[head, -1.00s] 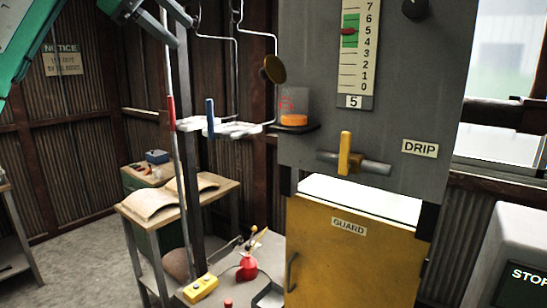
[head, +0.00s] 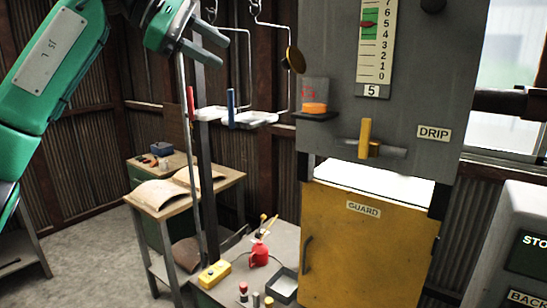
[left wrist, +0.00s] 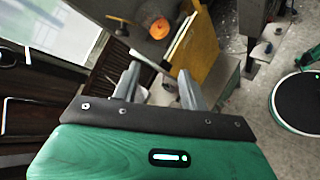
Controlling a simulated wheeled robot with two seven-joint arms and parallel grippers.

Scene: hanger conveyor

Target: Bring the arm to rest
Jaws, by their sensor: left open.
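My left arm (head: 55,75) comes in from the upper left of the head view. Its gripper (head: 213,44) is raised and open, with the two dark fingers apart. It appears close to a tall thin pole (head: 188,150) and the hanging wire frames, but I cannot tell the exact gap. In the left wrist view the two grey fingers (left wrist: 160,72) are spread, and a pale rod-like thing shows beyond them. I see nothing clearly gripped. My right gripper is out of view.
A wire hanger (head: 250,118) with a blue clip hangs before a grey machine (head: 400,110) with a yellow guard door (head: 365,230). A low table (head: 225,292) holds a red item (head: 259,255) and a yellow control box (head: 214,274). A wooden bench (head: 150,192) stands behind. Floor is clear at lower left.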

